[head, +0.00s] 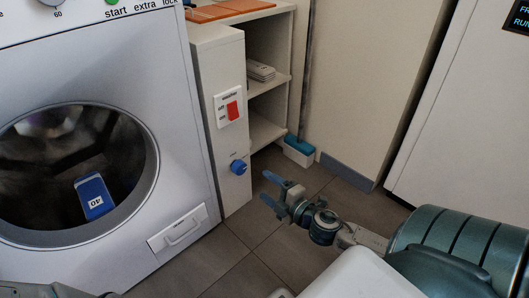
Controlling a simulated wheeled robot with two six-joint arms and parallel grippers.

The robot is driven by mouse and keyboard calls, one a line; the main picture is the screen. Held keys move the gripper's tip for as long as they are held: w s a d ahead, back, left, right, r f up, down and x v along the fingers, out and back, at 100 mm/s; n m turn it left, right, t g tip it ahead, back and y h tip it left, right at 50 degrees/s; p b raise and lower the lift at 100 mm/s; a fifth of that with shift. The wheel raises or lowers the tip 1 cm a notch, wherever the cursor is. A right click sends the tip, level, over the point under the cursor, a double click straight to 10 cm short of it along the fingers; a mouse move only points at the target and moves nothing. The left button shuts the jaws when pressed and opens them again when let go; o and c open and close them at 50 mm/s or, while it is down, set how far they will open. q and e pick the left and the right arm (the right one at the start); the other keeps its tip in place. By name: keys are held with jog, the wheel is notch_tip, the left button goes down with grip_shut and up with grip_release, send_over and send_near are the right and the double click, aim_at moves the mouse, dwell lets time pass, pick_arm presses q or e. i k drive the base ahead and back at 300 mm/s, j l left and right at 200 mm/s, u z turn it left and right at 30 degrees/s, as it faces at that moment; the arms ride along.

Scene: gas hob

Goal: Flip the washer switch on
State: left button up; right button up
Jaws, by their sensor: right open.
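The switch (232,110) is a red rocker on a white plate. It sits on the front of a narrow white panel (228,145) just right of the washer (185,120). I cannot tell which way the rocker is tilted. My right gripper (268,188) is open and empty, its fingers pointing left toward the panel. It shows below and to the right of the switch and does not touch it. My left gripper is out of view; only a bit of my left arm shows at the bottom left.
A blue knob (238,168) sticks out of the panel below the switch. The washer has a round door (150,180) with a blue box (94,196) showing in it. Floor in front is clear.

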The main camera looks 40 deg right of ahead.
aim_at(233, 114)
jog(key=k+l, duration=0.2)
jog(key=l, duration=0.2)
jog(key=k+l, duration=0.45)
jog(key=l, duration=0.3)
